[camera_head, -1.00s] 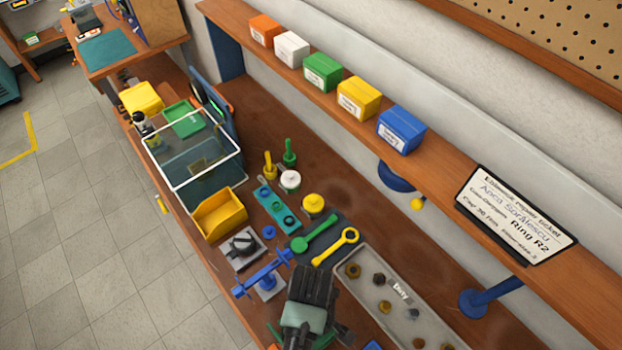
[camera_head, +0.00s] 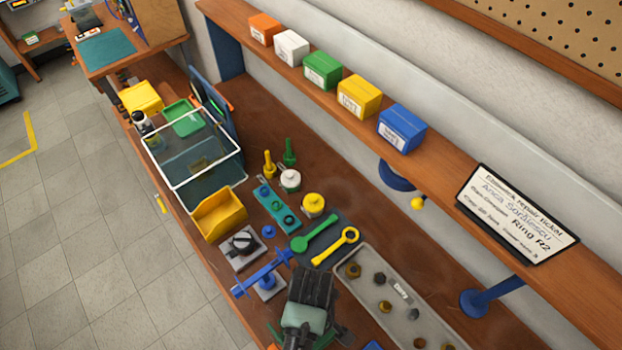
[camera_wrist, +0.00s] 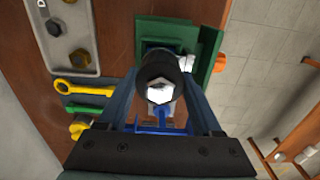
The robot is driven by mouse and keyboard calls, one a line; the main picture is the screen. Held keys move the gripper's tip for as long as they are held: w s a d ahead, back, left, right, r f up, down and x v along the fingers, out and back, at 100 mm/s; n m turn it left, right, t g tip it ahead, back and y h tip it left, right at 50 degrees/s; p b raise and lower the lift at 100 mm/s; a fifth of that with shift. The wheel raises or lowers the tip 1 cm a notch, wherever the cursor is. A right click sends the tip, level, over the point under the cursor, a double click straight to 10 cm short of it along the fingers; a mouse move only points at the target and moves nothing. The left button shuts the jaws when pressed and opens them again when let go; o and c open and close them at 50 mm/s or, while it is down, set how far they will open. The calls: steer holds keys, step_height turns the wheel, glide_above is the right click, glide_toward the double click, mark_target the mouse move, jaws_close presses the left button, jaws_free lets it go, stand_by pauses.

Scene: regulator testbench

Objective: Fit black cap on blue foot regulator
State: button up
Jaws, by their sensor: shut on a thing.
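My gripper (camera_head: 312,288) is low over the front of the bench in the head view, and its fingertips are hidden there. In the wrist view the gripper (camera_wrist: 160,92) is shut on a round black cap (camera_wrist: 158,66), with a pale hexagonal face showing at its middle. Below the cap is a green holder (camera_wrist: 207,50) with dark and silver parts in it, partly covered by the cap. A blue part on a grey plate (camera_head: 266,286) stands left of my gripper in the head view. I cannot tell which part is the blue foot regulator, nor whether the cap touches anything.
A grey tray (camera_head: 437,327) of nuts lies right of my gripper. Green (camera_head: 316,234) and yellow (camera_head: 336,246) ring tools lie behind it. A shelf with coloured boxes overhangs the back.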

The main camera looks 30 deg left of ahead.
stand_by(0.3)
steer(key=o, duration=1.5)
steer(key=shift+r+p, duration=0.8)
steer(key=shift+r, duration=3.2)
steer(key=shift+w, duration=0.1)
